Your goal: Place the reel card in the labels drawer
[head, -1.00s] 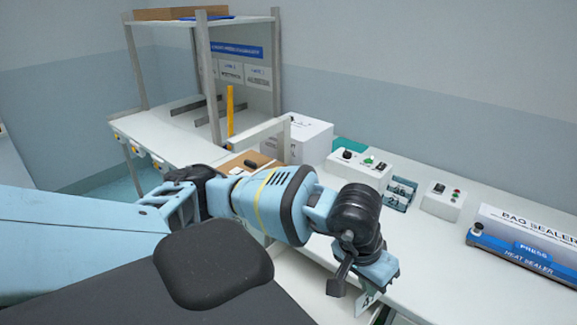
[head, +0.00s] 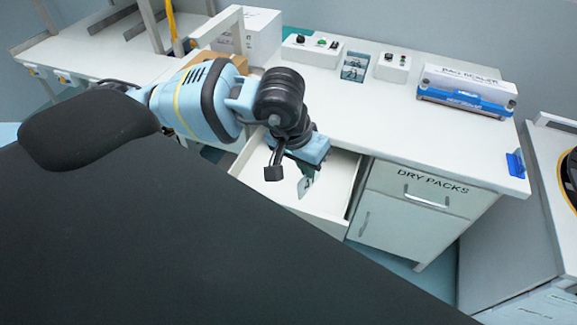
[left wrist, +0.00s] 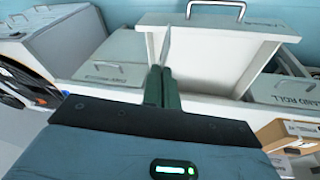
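My left gripper (head: 301,170) is shut on the reel card (head: 307,184), a thin pale card with dark marks that hangs below it. In the left wrist view my dark green fingers (left wrist: 161,88) are together, and the card (left wrist: 166,45) shows nearly edge-on between them. The card is over the open white drawer (head: 335,192) under the bench; its exact height above the drawer floor is unclear. The drawer (left wrist: 212,64) also shows in the left wrist view, empty where visible. Its front label is too small to read. My right gripper is not in view.
A closed drawer marked DRY PACKS (head: 420,190) is to the right of the open one. On the bench (head: 400,128) stand a bag sealer (head: 465,92), control boxes (head: 393,67) and a white box (head: 250,32). The front right of the bench is mostly clear.

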